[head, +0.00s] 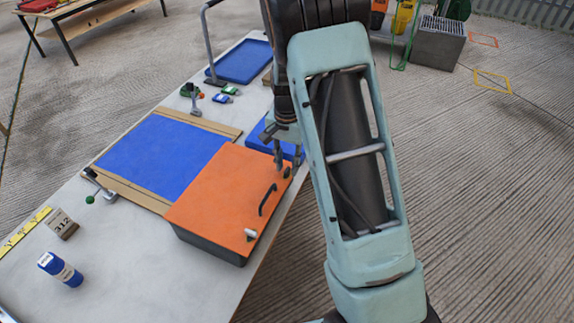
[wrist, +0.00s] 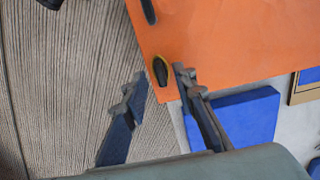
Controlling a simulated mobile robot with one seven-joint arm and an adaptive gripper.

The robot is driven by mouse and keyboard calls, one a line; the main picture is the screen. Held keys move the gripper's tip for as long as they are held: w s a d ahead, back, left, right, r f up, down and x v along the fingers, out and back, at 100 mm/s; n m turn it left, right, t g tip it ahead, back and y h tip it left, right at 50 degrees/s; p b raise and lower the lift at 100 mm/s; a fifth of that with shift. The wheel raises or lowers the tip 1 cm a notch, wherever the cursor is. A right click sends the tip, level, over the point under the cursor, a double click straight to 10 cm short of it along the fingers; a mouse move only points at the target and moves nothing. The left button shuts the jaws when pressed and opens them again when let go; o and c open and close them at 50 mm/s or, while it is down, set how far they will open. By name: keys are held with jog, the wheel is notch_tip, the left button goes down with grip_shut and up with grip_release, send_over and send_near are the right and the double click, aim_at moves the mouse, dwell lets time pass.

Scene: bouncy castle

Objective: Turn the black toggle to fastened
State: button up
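The black toggle (wrist: 160,71) sits near a corner of an orange lid (wrist: 225,40), with a yellowish rim around it. In the wrist view its long side runs roughly up and down the picture. In the head view the toggle (head: 287,173) is at the lid's right corner, just below my gripper (head: 284,160). My gripper is open, and its two fingers (wrist: 158,82) show apart with nothing between them. The toggle appears just ahead of the gap between the fingertips; I cannot tell whether a finger touches it.
The orange lid covers a dark box (head: 208,246) at the table's edge. A black handle (head: 268,199) and a small white fitting (head: 250,235) are on the lid. A blue panel (head: 160,155), clamps and a blue bottle (head: 60,269) are on the table (head: 110,240). Open floor lies right.

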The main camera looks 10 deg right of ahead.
jog(key=shift+f, duration=0.55)
grip_shut()
